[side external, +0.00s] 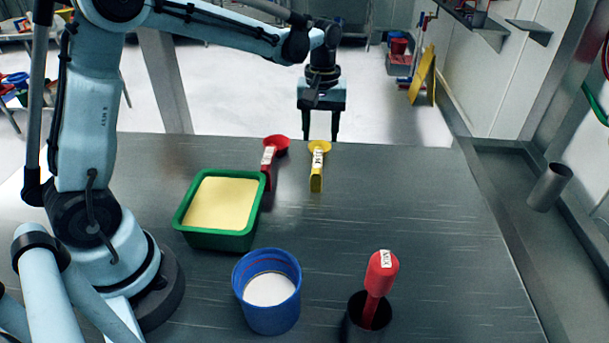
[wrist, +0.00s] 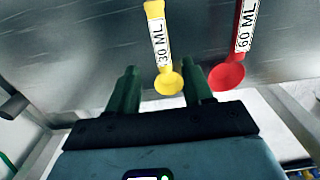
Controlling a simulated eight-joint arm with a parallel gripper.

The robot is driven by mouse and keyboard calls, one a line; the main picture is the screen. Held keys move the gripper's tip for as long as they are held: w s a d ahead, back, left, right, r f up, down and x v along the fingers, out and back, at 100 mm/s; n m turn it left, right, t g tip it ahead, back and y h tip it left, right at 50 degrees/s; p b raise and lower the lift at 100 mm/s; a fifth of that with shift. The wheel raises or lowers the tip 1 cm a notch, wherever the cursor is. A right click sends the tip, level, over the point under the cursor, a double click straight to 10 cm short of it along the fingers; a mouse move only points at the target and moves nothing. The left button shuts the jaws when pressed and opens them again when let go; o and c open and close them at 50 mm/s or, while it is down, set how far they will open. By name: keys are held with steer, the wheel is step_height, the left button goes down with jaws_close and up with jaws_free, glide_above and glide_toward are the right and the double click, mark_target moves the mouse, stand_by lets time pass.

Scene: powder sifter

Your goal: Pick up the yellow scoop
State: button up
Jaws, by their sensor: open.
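The yellow scoop (side external: 317,166) lies at the far edge of the table, its handle pointing toward the near side, with a white label. In the wrist view the yellow scoop (wrist: 160,45) shows a "30 ML" label, and its bowl appears between the fingers. My gripper (side external: 320,138) is open and empty, just beyond the table's far edge near the scoop's bowl. In the wrist view my gripper (wrist: 162,82) has a finger on each side of the scoop's bowl. I cannot tell its height over the scoop.
A red scoop (side external: 268,165) marked "60 ML" lies left of the yellow one, beside a green tub (side external: 220,240) of yellow powder. A blue container (side external: 245,290) with white contents and a dark cup (side external: 352,325) holding a red-handled tool (side external: 380,275) stand nearer. The table's right side is clear.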

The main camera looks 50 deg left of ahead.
mark_target(318, 156)
steer(key=shift+s+f, duration=0.2)
steer(key=shift+f, duration=3.45)
steer(key=shift+c, duration=0.2)
jaws_close()
